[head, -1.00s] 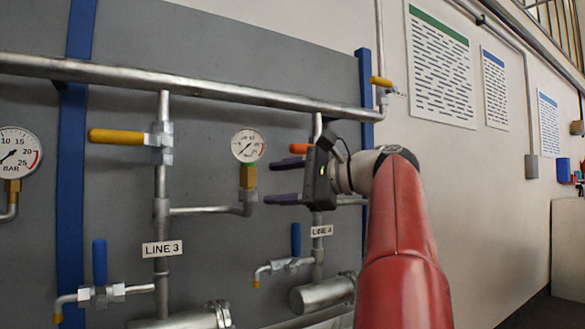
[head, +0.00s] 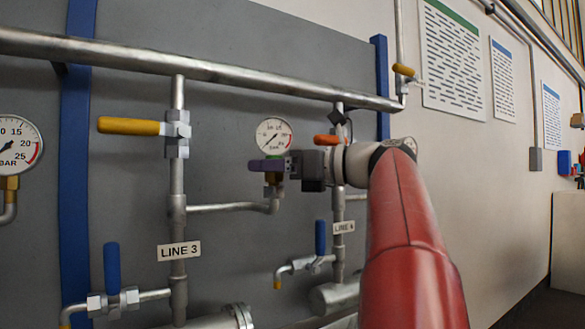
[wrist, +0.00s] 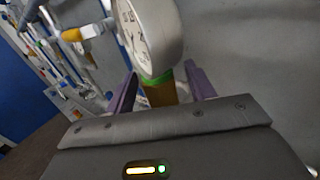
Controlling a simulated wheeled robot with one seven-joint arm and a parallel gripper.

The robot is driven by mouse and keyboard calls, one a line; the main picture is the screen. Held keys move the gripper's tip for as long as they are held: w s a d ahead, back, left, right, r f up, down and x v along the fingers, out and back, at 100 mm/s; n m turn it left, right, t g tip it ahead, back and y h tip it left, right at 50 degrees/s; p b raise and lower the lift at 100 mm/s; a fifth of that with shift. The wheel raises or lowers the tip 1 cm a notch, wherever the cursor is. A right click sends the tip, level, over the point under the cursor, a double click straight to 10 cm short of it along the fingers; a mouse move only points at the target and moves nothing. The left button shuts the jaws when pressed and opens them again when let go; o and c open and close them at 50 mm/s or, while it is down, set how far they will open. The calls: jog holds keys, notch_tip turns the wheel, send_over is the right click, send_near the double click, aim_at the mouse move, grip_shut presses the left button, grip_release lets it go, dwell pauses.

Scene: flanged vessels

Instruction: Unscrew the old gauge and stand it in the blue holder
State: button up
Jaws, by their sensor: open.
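A round white-faced gauge (head: 274,136) stands upright on a brass stem at the end of the side pipe of LINE 3. My gripper (head: 267,165) is level with this stem, just below the dial. In the wrist view the purple fingers (wrist: 160,88) are apart, one on each side of the brass stem (wrist: 160,93), with the gauge dial (wrist: 148,35) above them. Gaps show between stem and fingers, so it does not look gripped. Another gauge marked BAR (head: 14,144) is at the left edge. No blue holder is visible.
A yellow-handled valve (head: 130,126) is on the LINE 3 pipe, left of the gauge. An orange handle (head: 327,140) on LINE 4 is close above my gripper. A long horizontal pipe (head: 220,73) runs above. Blue-handled taps (head: 112,268) are lower down.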

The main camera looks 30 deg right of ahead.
jog(key=shift+x, duration=0.95)
jog(key=shift+c, duration=0.3)
grip_shut()
jog(key=shift+s+a+n+g+y, duration=0.1)
jog(key=shift+s+n+g+y, duration=0.1)
jog(key=shift+n+g+y, duration=1.25)
jog(key=shift+s+a+n+g+y, duration=0.15)
jog(key=shift+n+g+y, duration=1)
jog(key=shift+g, duration=0.5)
